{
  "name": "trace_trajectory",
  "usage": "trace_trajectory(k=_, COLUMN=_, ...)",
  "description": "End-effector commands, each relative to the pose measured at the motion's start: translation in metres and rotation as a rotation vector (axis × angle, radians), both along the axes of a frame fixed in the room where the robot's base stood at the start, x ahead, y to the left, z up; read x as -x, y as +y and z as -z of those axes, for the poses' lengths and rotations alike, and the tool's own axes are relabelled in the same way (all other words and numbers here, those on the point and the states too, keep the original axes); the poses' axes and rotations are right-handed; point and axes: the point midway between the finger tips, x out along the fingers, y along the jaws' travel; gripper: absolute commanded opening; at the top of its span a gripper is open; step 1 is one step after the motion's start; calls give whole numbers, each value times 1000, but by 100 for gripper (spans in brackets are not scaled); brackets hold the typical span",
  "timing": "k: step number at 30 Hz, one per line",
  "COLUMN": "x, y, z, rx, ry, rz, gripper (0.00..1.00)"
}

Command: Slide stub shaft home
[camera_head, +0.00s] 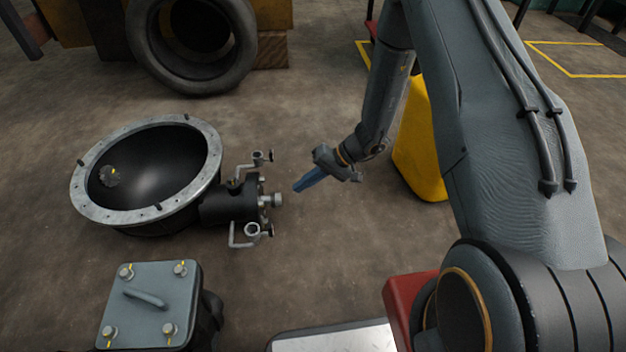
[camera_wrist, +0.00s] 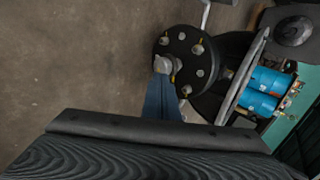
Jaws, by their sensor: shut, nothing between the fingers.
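The stub shaft (camera_head: 277,199) is a short pale metal end sticking out to the right of the black hub of a bowl-shaped housing (camera_head: 146,213). In the wrist view the shaft's pale end (camera_wrist: 163,64) shows at the black round flange (camera_wrist: 188,42), just beyond my fingertips. My gripper (camera_head: 297,187) has blue fingers, shut and empty, pointing left and down toward the shaft. In the head view a small gap shows between fingertips and shaft. In the wrist view my gripper (camera_wrist: 161,76) overlaps the flange's lower edge; contact cannot be told. How deep the shaft sits is hidden.
Bent metal pipes with small fittings (camera_head: 252,230) flank the hub, close to my fingers. A yellow object (camera_head: 420,140) stands behind my arm. A grey bolted cover with a handle (camera_head: 148,305) is at lower left, a tyre (camera_head: 192,40) behind. Floor right of the hub is clear.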

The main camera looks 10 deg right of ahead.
Motion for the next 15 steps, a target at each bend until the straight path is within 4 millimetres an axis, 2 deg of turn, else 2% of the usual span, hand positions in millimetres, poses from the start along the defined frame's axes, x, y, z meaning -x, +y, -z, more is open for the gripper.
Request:
trace_trajectory(k=1, x=0, y=9, z=11, rx=0, ry=2, rz=-4, gripper=0)
trace_trajectory(k=3, x=0, y=18, z=20, rx=0, ry=1, rz=-3, gripper=0)
trace_trajectory(k=9, x=-2, y=44, z=16, rx=-1, ry=0, rz=-3, gripper=0)
trace_trajectory(k=15, x=-1, y=55, z=15, rx=0, ry=1, rz=-1, gripper=0)
